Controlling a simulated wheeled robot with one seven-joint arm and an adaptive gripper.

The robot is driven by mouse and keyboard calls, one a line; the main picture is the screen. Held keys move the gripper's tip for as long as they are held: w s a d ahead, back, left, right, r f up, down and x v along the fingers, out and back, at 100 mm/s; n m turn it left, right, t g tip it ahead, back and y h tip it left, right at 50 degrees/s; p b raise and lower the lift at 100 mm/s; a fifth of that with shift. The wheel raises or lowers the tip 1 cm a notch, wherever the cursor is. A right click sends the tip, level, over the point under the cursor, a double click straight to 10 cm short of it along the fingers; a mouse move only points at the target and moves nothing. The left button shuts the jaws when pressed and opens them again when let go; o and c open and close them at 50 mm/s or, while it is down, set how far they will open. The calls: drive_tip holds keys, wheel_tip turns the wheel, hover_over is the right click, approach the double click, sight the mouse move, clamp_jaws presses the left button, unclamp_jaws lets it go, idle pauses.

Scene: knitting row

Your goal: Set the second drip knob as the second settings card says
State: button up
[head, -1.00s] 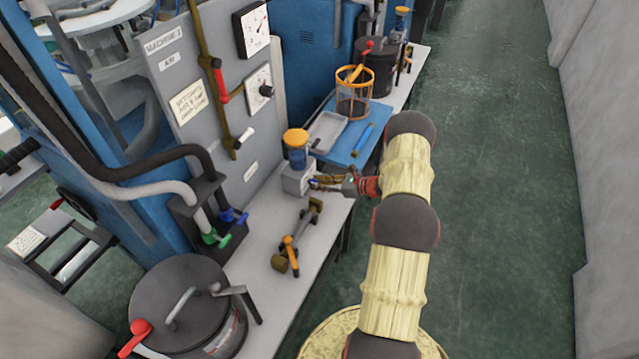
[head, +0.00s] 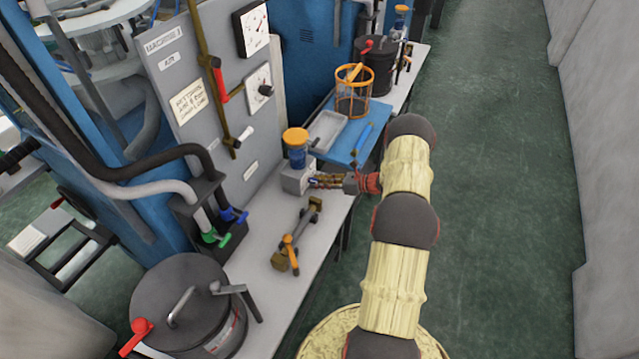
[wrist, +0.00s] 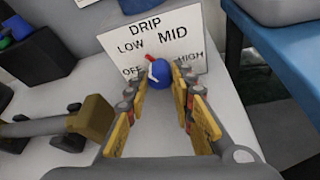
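The drip knob (wrist: 160,76) is blue and stands on the front of a white box with a dial plate (wrist: 155,40) marked OFF, LOW, MID and HIGH. A small red and white pointer shows at the knob's upper left; its exact mark is hard to tell. My gripper (wrist: 160,82) has one fingertip on each side of the knob, and whether both touch it is unclear. In the head view my gripper (head: 314,181) is at the box (head: 297,178), under an orange-capped blue jar (head: 296,148). The settings card (head: 188,101) hangs on the grey panel; its small writing is unreadable here.
Nearby are a dark lidded pot (head: 185,305), blue and green valves (head: 215,238), and a blue mat (head: 345,158) with a tray and orange basket. The aisle to the right is clear.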

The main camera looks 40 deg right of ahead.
drive_tip(key=o, duration=0.4)
drive_tip(key=v, duration=1.2)
idle(0.4)
